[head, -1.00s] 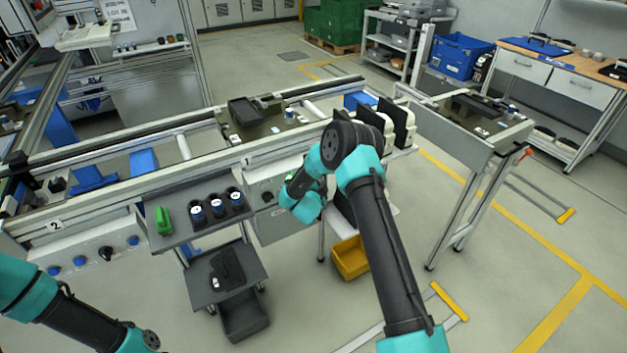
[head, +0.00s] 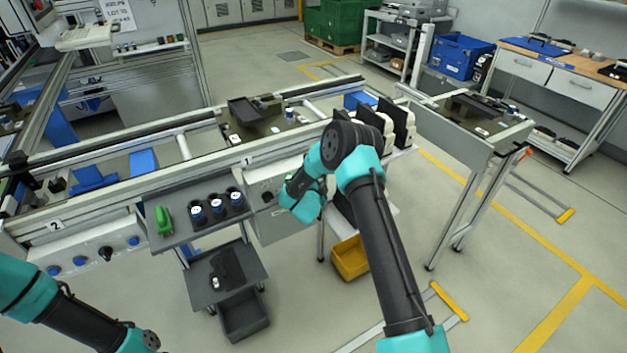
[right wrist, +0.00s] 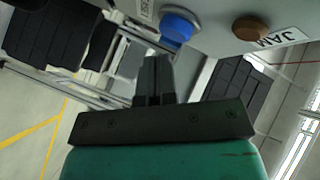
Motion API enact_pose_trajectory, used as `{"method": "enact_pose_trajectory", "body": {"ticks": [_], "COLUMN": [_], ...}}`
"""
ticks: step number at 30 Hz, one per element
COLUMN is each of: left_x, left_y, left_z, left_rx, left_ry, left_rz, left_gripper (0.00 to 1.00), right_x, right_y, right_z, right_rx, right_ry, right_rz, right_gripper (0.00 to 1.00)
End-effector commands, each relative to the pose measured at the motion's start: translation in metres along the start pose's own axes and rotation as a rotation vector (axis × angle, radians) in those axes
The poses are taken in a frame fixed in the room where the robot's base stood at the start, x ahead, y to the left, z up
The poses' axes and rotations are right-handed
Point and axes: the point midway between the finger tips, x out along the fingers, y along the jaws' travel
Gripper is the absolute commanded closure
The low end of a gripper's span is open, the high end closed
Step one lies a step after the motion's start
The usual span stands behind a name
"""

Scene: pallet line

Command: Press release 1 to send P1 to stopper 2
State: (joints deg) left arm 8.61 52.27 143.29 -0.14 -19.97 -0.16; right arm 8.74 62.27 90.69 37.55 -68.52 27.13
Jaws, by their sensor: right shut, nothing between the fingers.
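A dark pallet (head: 250,130) carrying a black part sits on the conveyor behind the number 1 label (head: 247,161); I cannot read a P1 mark on it. The station 1 control box (head: 277,226) hangs on the conveyor's front, partly hidden by my right arm. In the right wrist view, a blue button (right wrist: 178,27) shows beside a brown button (right wrist: 250,28) labelled JAM. My right gripper (right wrist: 155,62) is shut and empty, its tips close to the blue button; contact cannot be told. The number 2 label (head: 55,225) is at the left. My left gripper is out of view.
A grey shelf holds several blue-capped cups (head: 216,206) and a green object (head: 164,220), left of my right gripper. Another control panel (head: 85,262) has blue buttons. Black and white parts (head: 397,122) stand to the right. A yellow bin (head: 350,258) is below.

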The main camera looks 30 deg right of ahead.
Motion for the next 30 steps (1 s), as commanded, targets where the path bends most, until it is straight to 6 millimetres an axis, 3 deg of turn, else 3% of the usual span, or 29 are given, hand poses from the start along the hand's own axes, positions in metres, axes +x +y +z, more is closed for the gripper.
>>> {"method": "enact_pose_trajectory", "body": {"ticks": [30], "left_x": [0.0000], "left_y": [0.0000], "left_z": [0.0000], "left_rx": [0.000], "left_ry": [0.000], "left_rz": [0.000], "left_gripper": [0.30], "right_x": [0.0075], "right_y": [-0.0055], "right_z": [0.0057], "right_rx": [0.000], "right_ry": [0.000], "right_rz": [0.000], "right_gripper": [1.00]}}
